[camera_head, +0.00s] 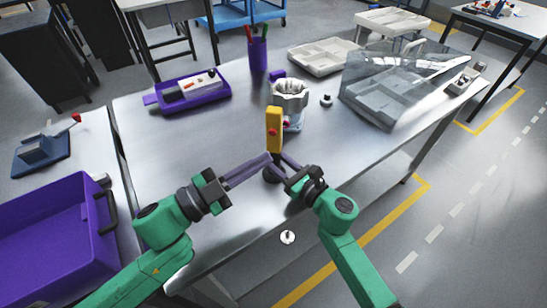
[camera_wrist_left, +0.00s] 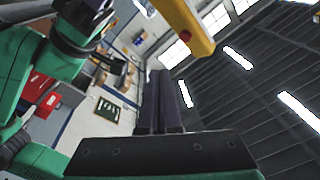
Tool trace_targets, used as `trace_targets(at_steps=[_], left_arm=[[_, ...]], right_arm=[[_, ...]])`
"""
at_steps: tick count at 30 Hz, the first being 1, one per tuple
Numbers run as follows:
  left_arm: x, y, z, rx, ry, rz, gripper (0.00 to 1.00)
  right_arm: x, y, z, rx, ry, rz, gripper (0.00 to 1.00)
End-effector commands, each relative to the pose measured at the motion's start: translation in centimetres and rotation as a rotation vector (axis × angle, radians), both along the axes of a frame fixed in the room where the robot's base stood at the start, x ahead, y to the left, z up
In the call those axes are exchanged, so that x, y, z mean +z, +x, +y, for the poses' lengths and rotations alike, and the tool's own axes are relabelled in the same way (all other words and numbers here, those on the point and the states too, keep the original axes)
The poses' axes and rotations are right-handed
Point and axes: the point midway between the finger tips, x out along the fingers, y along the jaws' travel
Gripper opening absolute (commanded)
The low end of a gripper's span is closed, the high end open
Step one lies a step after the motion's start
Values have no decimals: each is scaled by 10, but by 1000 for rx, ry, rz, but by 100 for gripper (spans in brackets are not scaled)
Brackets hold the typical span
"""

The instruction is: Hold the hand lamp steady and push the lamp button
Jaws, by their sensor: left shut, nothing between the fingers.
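The hand lamp (camera_head: 274,120) is a yellow, upright body with a red button (camera_head: 272,133) on its face; a dark round part shows below it. In the left wrist view the lamp (camera_wrist_left: 199,27) crosses the top edge, with its red button (camera_wrist_left: 185,36) showing. My left gripper (camera_head: 269,158) is shut and empty, its fingertips just below the yellow body in the head view; contact cannot be told. My right gripper (camera_head: 284,160) reaches the lamp's lower part from the right. Its fingertips overlap the other gripper and the lamp, so its grip is hidden.
A white machined housing (camera_head: 291,92) stands behind the lamp. A purple tray (camera_head: 215,94), a purple pen cup (camera_head: 258,56) and a clear-covered box (camera_head: 380,85) stand farther back. A purple crate (camera_head: 60,225) is at left. The table's front left is clear.

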Motion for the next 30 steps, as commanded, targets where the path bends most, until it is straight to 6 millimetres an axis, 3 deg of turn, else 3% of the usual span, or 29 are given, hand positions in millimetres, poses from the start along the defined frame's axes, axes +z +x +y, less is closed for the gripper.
trace_targets(at_steps=[3, 9, 30], left_arm=[[1, 21, -4, 1, 1, -4, 0], [0, 41, -8, 1, -1, 0, 0], [0, 43, -9, 1, 1, 2, 0]], right_arm=[[0, 0, 0, -1, -1, -1, 0], [0, 0, 0, -1, -1, -1, 0], [0, 0, 0, -1, 0, 0, 0]])
